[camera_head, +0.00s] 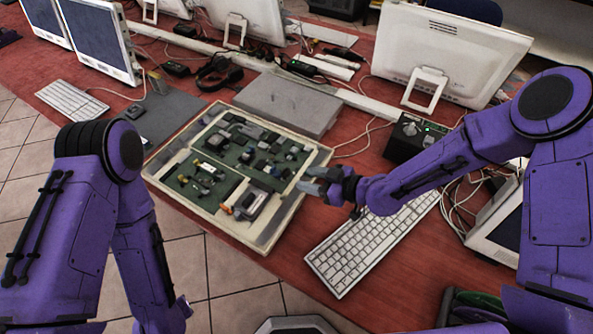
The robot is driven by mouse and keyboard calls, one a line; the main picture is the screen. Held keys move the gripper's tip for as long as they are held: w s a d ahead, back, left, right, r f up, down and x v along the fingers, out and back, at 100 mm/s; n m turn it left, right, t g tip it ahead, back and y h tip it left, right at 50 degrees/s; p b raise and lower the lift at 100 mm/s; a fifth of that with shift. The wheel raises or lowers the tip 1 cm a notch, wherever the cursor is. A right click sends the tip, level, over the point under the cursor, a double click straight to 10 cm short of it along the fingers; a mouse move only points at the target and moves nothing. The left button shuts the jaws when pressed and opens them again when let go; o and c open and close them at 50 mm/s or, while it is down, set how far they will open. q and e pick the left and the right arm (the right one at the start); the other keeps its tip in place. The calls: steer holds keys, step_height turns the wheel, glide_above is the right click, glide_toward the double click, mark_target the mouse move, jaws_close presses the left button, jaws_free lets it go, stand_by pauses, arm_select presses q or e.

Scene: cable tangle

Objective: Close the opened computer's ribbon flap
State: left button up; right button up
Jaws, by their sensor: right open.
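The opened computer (179,217) lies flat on the red table in the middle of the head view. Its cream frame surrounds green circuit boards (228,178) with many small parts. Which part is the ribbon flap I cannot tell at this size. My right gripper (312,182) is open and empty at the computer's right edge, its fingers pointing left over the rim. Whether it touches the rim is unclear. My left arm (110,200) hangs at the left, and its gripper is not in view.
A white keyboard (365,240) lies right of the computer, below my right forearm. A grey flat box (287,103) sits just behind the computer. Several white monitors (445,50) line the back.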

mark_target(289, 173)
steer(key=x, duration=0.5)
steer(key=shift+w+f+p, duration=0.3)
steer(key=shift+w+f, duration=0.1)
steer(key=shift+w, duration=0.1)
steer(key=shift+s+r, duration=0.15)
steer(key=shift+s, duration=0.1)
steer(key=shift+c, duration=0.3)
steer(key=shift+w, duration=0.1)
jaws_close()
arm_select(q)
steer(key=shift+w+r, duration=0.25)
steer(key=shift+r, duration=0.1)
steer(key=shift+r, duration=0.1)
